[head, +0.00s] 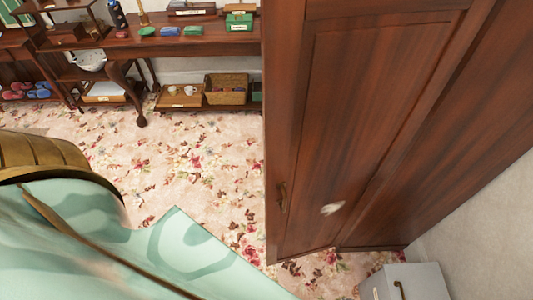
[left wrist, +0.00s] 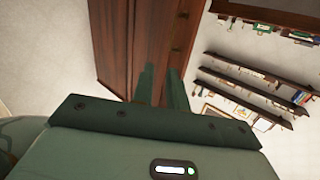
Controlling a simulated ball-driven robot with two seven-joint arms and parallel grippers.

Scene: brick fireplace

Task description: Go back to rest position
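My left gripper (left wrist: 159,82) shows in the left wrist view. Its two green fingers stand apart with a gap between them, and nothing is held. A dark reddish wooden wardrobe or door panel (left wrist: 140,45) is behind the fingers; I cannot tell whether they touch it. Neither gripper shows in the head view, and my right gripper is not seen in any view.
A tall wooden wardrobe (head: 375,110) with a handle fills the right of the head view. A grey cabinet (head: 420,282) stands lower right. A teal patterned surface (head: 170,255) covers the lower left. A wooden table (head: 190,47) holds several items. Floral carpet (head: 190,150) lies clear between.

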